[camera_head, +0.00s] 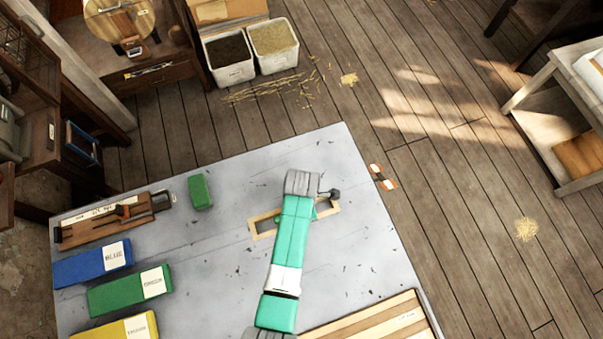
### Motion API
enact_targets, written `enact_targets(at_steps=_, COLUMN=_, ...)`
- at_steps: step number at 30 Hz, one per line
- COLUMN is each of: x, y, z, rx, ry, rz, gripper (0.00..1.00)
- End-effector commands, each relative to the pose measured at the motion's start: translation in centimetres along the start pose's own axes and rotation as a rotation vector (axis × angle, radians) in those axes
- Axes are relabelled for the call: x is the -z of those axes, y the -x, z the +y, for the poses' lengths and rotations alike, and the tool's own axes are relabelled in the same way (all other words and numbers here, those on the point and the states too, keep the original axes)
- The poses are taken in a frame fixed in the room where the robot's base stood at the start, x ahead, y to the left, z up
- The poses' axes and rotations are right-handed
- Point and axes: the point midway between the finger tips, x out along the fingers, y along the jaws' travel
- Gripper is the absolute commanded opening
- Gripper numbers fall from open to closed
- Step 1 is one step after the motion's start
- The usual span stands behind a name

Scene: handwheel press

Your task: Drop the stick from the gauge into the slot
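My teal and white arm reaches up from the bottom middle, and my gripper (304,184) is at its far end, over the table. The fingers are hidden under the grey wrist, so I cannot tell whether they are open or shut. A pale wooden frame (262,227) lies below the arm, which covers its middle; it may be the gauge. A bit of green shows inside it beside the arm; I cannot tell whether it is a stick. Blue (92,263), green (130,291) and yellow (115,330) labelled boxes stand at left; any slots in them are not clear.
A small green block (201,191) and a wooden rack (112,219) with a dark tool lie on the grey table (225,260). A striped wooden board (372,321) is at the lower right. Two bins (274,46) stand on the floor beyond.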

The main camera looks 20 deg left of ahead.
Motion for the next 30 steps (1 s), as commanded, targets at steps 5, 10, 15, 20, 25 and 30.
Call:
enact_targets(at_steps=5, x=-0.01, y=0.07, z=0.01, rx=0.000, ry=0.000, rz=0.000, gripper=0.00)
enact_targets(at_steps=10, x=-0.01, y=0.04, z=0.01, rx=0.000, ry=0.000, rz=0.000, gripper=0.00)
enact_targets(at_steps=15, x=-0.01, y=0.03, z=0.00, rx=0.000, ry=0.000, rz=0.000, gripper=0.41)
enact_targets(at_steps=20, x=0.00, y=0.03, z=0.00, rx=0.000, ry=0.000, rz=0.000, gripper=0.41)
enact_targets(at_steps=25, x=0.00, y=0.03, z=0.00, rx=0.000, ry=0.000, rz=0.000, gripper=0.59)
enact_targets(at_steps=30, x=0.00, y=0.03, z=0.00, rx=0.000, ry=0.000, rz=0.000, gripper=0.59)
